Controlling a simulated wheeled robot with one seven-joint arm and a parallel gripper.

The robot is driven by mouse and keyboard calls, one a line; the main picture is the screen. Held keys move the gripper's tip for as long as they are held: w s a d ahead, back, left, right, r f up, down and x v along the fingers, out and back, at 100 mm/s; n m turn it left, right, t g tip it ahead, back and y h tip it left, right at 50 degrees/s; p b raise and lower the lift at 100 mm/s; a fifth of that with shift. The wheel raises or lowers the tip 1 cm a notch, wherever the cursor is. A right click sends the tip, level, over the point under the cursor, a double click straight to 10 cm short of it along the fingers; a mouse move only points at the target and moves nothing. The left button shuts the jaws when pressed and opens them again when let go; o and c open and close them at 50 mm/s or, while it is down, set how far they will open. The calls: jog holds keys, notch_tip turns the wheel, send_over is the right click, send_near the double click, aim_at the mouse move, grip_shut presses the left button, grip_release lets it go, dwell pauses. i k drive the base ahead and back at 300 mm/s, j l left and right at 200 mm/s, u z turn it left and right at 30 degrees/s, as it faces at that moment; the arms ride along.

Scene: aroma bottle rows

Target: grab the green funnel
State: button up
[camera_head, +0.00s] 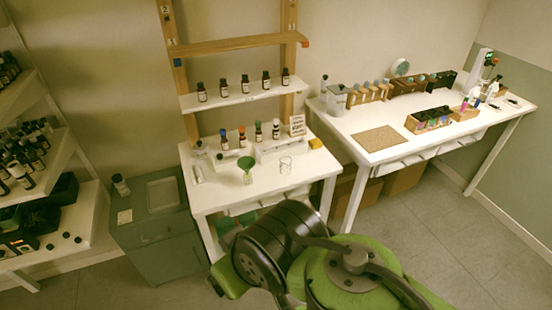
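The small green funnel (247,164) stands on the white table (220,197) in the middle of the view, wide mouth up. It is near the table's front left part, beside a clear glass beaker (286,165) on its right. Whether it rests in a holder or a vessel is too small to tell. My green and black arm fills the lower middle of the view, in front of the table and apart from the funnel. I cannot make out my gripper's fingers in this view.
Several small bottles (259,132) stand behind the funnel, with more on the white shelf (233,98) above. A grey cabinet (155,237) is left of the table. A second white table (352,125) with boxes and a cork mat (380,139) is to the right.

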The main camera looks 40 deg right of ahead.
aim_at(246, 163)
jog(key=z, duration=1)
jog(key=i+u, duration=0.4)
jog(key=i, duration=0.2)
jog(key=i+l+u, duration=0.1)
jog(key=i+u, duration=0.3)
jog(key=i, duration=0.2)
